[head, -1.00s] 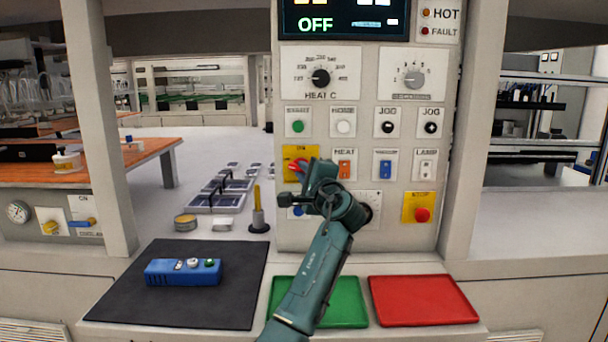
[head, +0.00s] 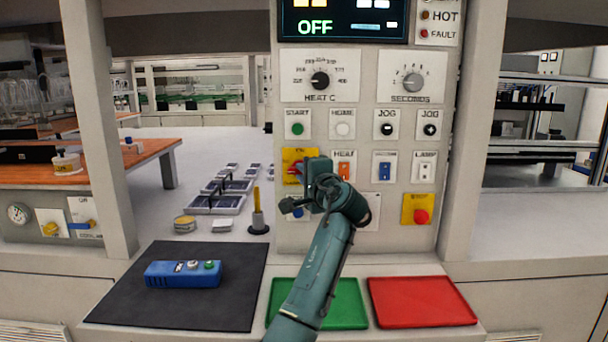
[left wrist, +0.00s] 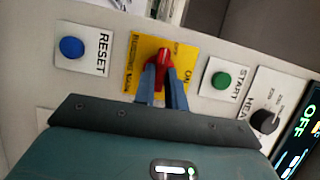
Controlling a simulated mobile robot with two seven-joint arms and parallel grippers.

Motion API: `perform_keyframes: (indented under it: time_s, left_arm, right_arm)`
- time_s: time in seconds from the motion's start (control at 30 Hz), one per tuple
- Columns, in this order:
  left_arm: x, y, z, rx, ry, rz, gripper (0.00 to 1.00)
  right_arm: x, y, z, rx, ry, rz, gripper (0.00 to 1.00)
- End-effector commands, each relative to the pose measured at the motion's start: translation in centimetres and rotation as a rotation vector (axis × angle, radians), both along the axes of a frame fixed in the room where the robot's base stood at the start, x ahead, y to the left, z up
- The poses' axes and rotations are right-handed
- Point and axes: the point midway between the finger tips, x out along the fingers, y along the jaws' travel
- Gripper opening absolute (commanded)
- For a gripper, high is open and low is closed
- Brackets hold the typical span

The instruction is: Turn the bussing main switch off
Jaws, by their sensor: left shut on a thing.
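The bussing main switch is a red rotary handle (left wrist: 163,58) on a yellow plate (head: 290,156) on the panel's left side. In the left wrist view the plate (left wrist: 134,75) reads bussing main, with ON printed to the right of the handle. My left gripper (left wrist: 163,78) is shut on the red handle, one blue finger on each side. In the head view my left gripper (head: 302,173) reaches up to the plate and covers much of it. The handle's exact angle is hard to tell. My right gripper is not in view.
A green start button (left wrist: 221,80) and a blue reset button (left wrist: 71,47) flank the plate. A red emergency button (head: 421,216) sits lower right. The display (head: 343,20) reads OFF. Below are a green tray (head: 352,300), red tray (head: 422,300) and blue box (head: 183,274).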

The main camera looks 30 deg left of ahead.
Motion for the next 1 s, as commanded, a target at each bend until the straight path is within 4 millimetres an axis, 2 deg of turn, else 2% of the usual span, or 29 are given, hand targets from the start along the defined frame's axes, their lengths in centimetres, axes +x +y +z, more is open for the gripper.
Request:
perform_keyframes:
  time_s: [0.03,0.07,0.3,0.53,0.67,0.77,1.0]
  left_arm:
    - [0.0,0.0,-0.1,-0.004,-0.001,0.0,0.0]
    - [0.0,0.0,-0.1,-0.004,-0.001,0.0,0.14]
    - [0.0,0.0,0.0,-0.001,0.0,0.0,0.34]
    - [0.0,0.0,0.0,0.0,0.0,0.0,0.35]
    - [-0.4,-0.7,-0.1,0.001,-0.001,-0.002,0.35]
    - [-1.3,-2.0,-0.2,-0.001,-0.002,-0.004,0.35]
    - [-4.5,-6.3,-0.2,-0.003,-0.002,-0.004,0.35]
  right_arm:
    - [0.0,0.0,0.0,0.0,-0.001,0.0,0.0]
    - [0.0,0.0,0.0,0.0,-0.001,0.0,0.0]
    - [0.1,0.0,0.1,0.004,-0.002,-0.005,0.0]
    - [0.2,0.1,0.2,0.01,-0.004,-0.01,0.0]
    - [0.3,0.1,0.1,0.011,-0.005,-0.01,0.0]
    - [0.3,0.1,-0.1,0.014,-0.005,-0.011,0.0]
    - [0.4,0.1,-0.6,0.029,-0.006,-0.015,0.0]
